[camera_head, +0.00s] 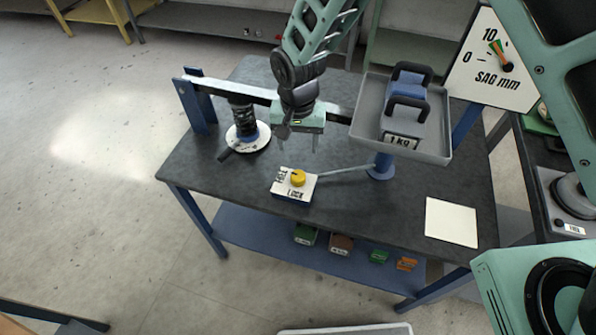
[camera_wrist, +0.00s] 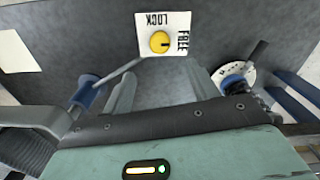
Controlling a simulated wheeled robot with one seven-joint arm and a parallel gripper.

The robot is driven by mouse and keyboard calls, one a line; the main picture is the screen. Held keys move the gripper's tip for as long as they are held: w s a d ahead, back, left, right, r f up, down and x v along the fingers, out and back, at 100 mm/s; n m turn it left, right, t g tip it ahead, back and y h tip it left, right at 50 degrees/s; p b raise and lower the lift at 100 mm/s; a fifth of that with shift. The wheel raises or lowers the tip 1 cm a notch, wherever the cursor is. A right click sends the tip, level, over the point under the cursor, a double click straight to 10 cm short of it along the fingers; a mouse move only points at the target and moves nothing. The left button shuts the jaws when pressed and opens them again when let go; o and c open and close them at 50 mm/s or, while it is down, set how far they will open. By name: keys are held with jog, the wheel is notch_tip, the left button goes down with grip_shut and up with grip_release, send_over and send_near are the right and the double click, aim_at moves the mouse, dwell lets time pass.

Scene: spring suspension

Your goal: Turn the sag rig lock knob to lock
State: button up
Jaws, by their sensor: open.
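The yellow lock knob (camera_head: 298,178) sits on a white plate (camera_head: 283,190) marked FREE and LOCK, near the front of the dark table. In the wrist view the knob (camera_wrist: 160,42) has a dark pointer mark toward the FREE side. My gripper (camera_head: 299,146) hangs above the table, behind and above the knob, apart from it. Its fingers also show in the wrist view (camera_wrist: 162,84), spread apart with nothing between them. The sag dial (camera_head: 497,58), marked 0, 10 and SAG mm, stands at the upper right.
A grey tray (camera_head: 440,150) holds a blue 1 kg weight (camera_head: 407,85) right of my gripper. A black spring (camera_head: 243,119) stands on a round base at left under a beam (camera_head: 228,88). A thin rod (camera_head: 345,169) runs from the plate to a blue post. A pale sheet (camera_head: 451,222) lies at right.

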aim_at(298, 174)
notch_tip(298, 174, down, 13)
jog(key=p, duration=0.3)
jog(key=shift+f, duration=0.1)
jog(key=c, duration=1)
